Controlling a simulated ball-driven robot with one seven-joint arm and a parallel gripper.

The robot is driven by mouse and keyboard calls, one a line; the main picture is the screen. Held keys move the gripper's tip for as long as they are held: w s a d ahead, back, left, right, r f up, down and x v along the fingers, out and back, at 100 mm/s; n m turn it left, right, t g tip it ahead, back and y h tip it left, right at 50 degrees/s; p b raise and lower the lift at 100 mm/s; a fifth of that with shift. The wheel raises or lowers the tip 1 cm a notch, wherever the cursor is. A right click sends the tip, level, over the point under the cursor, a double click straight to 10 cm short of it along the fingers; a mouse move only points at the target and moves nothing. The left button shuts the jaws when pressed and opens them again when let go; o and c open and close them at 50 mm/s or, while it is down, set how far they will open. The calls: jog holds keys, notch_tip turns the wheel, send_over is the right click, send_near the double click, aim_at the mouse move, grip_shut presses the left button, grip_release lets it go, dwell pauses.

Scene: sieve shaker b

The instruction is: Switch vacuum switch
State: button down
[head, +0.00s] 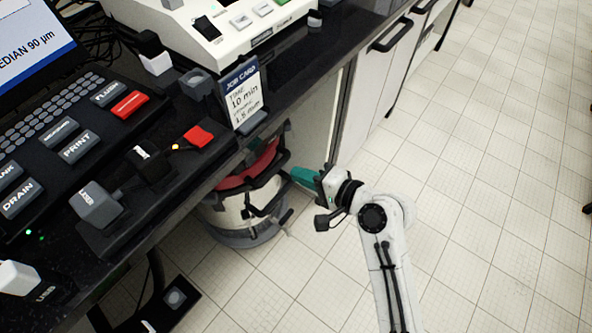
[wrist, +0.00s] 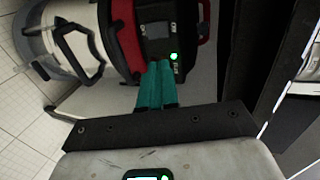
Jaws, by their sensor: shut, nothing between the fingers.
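The vacuum (head: 238,218), a pale drum with a red and black top, stands on the floor under the bench. In the wrist view its pale drum (wrist: 76,30) is at the upper left, beside its red band (wrist: 127,36). A dark switch panel (wrist: 156,30) with small lettering, too blurred to read, sits on its top. A green light (wrist: 174,57) glows at the panel's near edge. My gripper (head: 294,174) has teal fingers, shut and empty. In the wrist view its fingertips (wrist: 160,66) are at the panel's near edge, beside the green light; I cannot tell whether they touch.
The black bench top (head: 309,60) overhangs the vacuum, with a job card (head: 241,96), a red button (head: 199,138) and a white instrument (head: 225,30) on it. White cabinets (head: 385,85) stand beyond. The tiled floor (head: 480,210) to the right is clear.

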aim_at(253, 161)
jog(key=shift+p, duration=0.6)
jog(key=shift+s+f+p, duration=0.15)
jog(key=shift+f+p, duration=0.3)
jog(key=shift+f, duration=0.15)
jog(key=b+x, duration=0.1)
jog(key=x, duration=1.3)
jog(key=shift+f+b, duration=0.25)
jog(key=shift+b, duration=0.15)
jog(key=shift+s, duration=0.1)
